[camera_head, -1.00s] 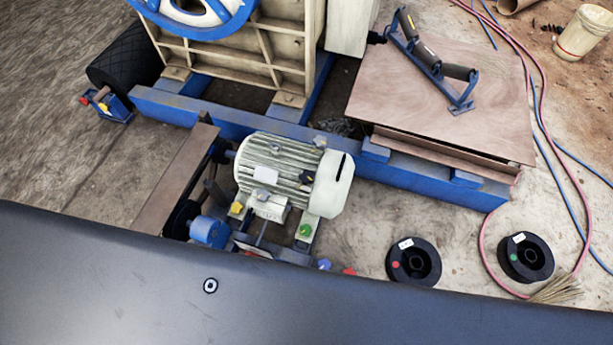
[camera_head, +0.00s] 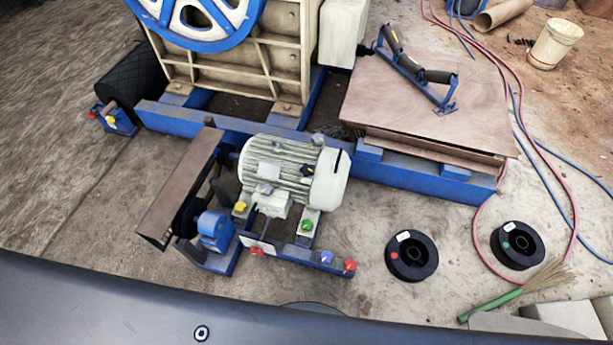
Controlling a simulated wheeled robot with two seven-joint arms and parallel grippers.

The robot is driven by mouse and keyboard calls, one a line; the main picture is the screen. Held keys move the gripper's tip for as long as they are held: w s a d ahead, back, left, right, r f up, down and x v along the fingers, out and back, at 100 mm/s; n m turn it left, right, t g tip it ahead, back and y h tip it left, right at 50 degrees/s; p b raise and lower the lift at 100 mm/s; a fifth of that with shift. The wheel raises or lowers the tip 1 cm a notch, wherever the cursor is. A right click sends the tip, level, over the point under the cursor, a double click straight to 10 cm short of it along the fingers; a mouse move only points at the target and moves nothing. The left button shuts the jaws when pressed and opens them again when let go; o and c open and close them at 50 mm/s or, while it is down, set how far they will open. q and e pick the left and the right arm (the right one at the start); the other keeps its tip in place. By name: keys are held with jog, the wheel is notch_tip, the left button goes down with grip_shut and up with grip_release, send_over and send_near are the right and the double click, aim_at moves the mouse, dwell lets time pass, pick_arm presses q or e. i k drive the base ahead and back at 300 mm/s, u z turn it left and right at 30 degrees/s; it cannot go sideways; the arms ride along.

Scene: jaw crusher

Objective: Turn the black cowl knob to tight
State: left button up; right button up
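A small black knob (camera_head: 307,170) sits on the side of the ribbed motor (camera_head: 285,165), next to the pale rounded cowl (camera_head: 329,181) at its right end; I take it for the cowl knob. Its setting is too small to read. A thin dark slot or bar (camera_head: 337,161) shows on the cowl. A grey knob (camera_head: 318,139) sits on top of the motor near the cowl. Neither of my grippers is in view.
Yellow (camera_head: 240,206), green (camera_head: 307,225), blue (camera_head: 326,257) and red (camera_head: 350,264) knobs are around the motor's base. A blue frame beam (camera_head: 420,177) runs behind. Two black spools (camera_head: 411,256) (camera_head: 517,245) lie on the floor at right. A brush (camera_head: 520,290) lies in front.

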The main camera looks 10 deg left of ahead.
aim_at(308, 170)
jog(key=z, duration=0.8)
jog(key=i, duration=0.55)
jog(key=u, duration=0.9)
